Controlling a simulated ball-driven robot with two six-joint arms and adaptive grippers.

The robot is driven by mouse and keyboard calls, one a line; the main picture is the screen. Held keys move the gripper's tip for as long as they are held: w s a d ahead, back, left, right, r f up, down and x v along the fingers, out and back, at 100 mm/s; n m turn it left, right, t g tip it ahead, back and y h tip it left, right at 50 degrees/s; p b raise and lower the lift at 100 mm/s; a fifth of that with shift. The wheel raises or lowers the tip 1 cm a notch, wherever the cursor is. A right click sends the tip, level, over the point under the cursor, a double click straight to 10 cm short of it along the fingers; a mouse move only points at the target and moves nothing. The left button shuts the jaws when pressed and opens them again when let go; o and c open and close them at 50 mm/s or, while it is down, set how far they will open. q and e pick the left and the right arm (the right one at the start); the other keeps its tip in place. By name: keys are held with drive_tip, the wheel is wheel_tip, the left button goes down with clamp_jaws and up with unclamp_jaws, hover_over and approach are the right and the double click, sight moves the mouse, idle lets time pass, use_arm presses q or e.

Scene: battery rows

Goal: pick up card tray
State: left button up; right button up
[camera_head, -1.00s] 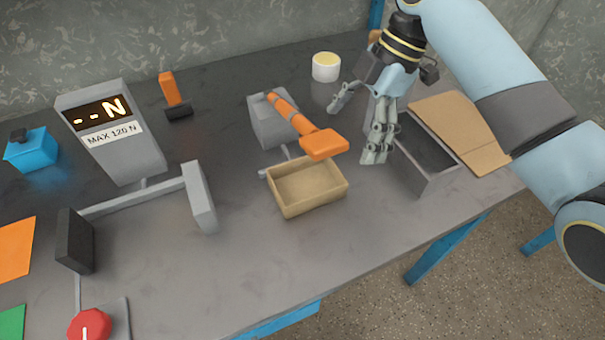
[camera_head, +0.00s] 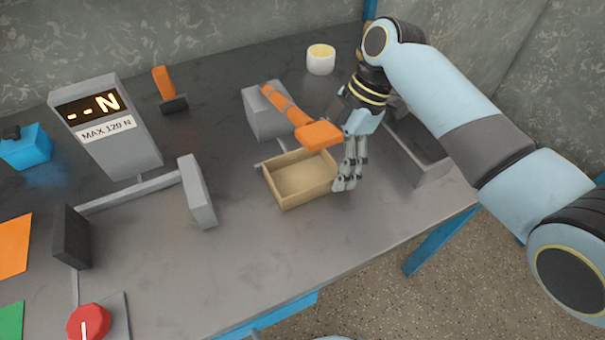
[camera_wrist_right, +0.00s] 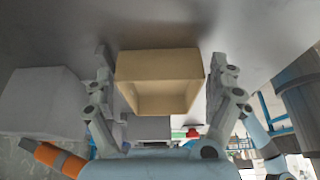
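The card tray (camera_head: 307,197) is a shallow, open, tan box standing upright on the dark table, in the middle of the head view. My right gripper (camera_head: 346,186) points down at the tray's right end. In the right wrist view the tray (camera_wrist_right: 160,64) shows between the two spread fingers, with a finger on each side and narrow gaps. The right gripper is open; I see no clear contact with the tray. My left gripper is not in view.
A grey block with an orange lever (camera_head: 318,135) stands right behind the tray, the lever's end over its back edge. A grey bin (camera_head: 436,170) is to the right, a white cup (camera_head: 320,62) behind. A force gauge fixture (camera_head: 110,130) is left. The table in front is clear.

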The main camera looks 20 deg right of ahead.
drive_tip(key=c, duration=0.6)
drive_tip(key=shift+r, duration=0.1)
drive_tip(key=shift+c, duration=0.2)
